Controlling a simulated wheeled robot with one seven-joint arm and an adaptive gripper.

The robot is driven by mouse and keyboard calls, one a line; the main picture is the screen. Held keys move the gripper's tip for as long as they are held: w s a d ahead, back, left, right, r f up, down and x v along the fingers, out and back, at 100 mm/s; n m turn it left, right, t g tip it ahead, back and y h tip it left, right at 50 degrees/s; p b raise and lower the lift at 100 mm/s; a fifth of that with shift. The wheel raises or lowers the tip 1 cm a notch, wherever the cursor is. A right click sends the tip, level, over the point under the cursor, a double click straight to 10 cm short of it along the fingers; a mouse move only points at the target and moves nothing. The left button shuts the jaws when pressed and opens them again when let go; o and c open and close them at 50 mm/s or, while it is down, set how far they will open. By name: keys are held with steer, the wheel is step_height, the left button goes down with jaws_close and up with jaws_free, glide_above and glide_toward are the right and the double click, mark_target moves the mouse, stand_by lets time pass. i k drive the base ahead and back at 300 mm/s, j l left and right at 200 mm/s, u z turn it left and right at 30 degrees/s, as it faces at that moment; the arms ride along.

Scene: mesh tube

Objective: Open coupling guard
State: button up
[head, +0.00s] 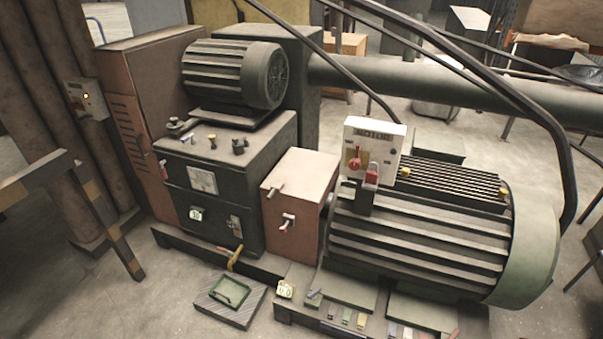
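A box-shaped, pinkish-tan cover (300,178), which looks like the coupling guard, stands between the dark green machine housing and the large ribbed motor in the head view. Its top and front face are visible, and it looks closed. A small handle or latch with a reddish end (287,222) sticks out from its front face. Another small metal lever (274,191) shows near its upper left edge. What lies inside the cover is hidden. My gripper is not in the head view.
The large motor (415,235) with a white switch box (372,148) stands right. The dark green housing (215,185) carries a smaller motor (233,75). A green tray (230,291) lies on a grey block on the floor. A striped barrier (100,215) stands left.

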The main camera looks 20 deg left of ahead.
mark_target(305, 175)
steer(key=i+j+u, duration=0.55)
steer(key=i+j, duration=0.15)
steer(key=i+j+u, duration=0.3)
steer(key=i, duration=0.2)
steer(key=i+u, duration=0.3)
steer(key=i, duration=0.15)
